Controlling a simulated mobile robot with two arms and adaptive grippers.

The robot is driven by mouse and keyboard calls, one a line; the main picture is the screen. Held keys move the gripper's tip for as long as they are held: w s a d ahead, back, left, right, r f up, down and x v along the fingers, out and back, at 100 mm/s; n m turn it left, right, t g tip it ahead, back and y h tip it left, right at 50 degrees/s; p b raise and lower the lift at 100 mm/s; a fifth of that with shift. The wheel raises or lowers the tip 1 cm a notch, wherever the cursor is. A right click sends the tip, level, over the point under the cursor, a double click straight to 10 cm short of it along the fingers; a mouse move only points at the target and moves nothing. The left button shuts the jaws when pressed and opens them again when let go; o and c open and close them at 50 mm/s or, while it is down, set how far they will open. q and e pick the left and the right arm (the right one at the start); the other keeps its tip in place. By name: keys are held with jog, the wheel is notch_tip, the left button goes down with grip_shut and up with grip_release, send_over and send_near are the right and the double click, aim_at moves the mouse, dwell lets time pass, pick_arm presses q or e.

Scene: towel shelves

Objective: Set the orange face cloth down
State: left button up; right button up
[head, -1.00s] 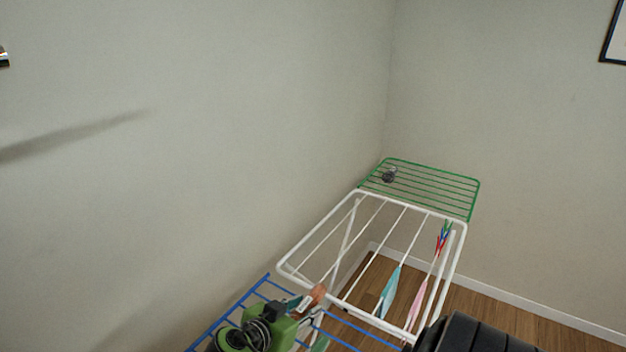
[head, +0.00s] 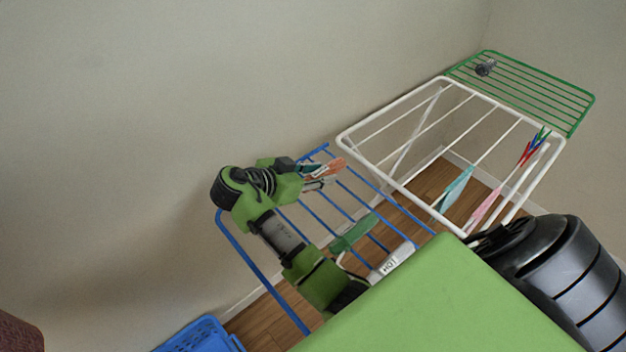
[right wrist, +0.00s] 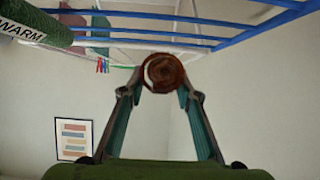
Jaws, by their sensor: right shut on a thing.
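The orange face cloth (head: 338,165) is rolled up. In the right wrist view it shows end-on as a round brownish-orange roll (right wrist: 163,73) between the two fingertips. My right gripper (head: 324,173) is shut on it, near the far left corner of the blue rack (head: 262,267). In the right wrist view the blue bars (right wrist: 235,38) run across the top, and I cannot tell whether the roll touches them. My left gripper is not in view.
A green roll (head: 353,234) and a white piece labelled HOT (head: 391,263) are at the blue rack. A white rack (head: 398,183) holds teal (head: 455,190) and pink (head: 485,207) cloths and coloured pegs (head: 533,147). Beyond is a green rack (head: 540,92). A blue basket (head: 200,336) stands lower left.

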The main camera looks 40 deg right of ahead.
jog(key=shift+w+a+f+b, duration=0.45)
jog(key=shift+w+f, duration=0.1)
jog(key=shift+f, duration=0.1)
jog(key=shift+w+f+b, duration=0.15)
jog(key=shift+f+b, duration=0.15)
jog(key=shift+b, duration=0.05)
notch_tip(320, 180, down, 3)
jog(key=b, duration=0.2)
jog(key=shift+w+f+b, duration=0.1)
jog(key=shift+f+b, duration=0.05)
jog(key=shift+b, duration=0.15)
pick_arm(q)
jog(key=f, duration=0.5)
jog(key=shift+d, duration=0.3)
pick_arm(e)
jog(key=shift+a, duration=0.15)
jog(key=o, duration=1.1)
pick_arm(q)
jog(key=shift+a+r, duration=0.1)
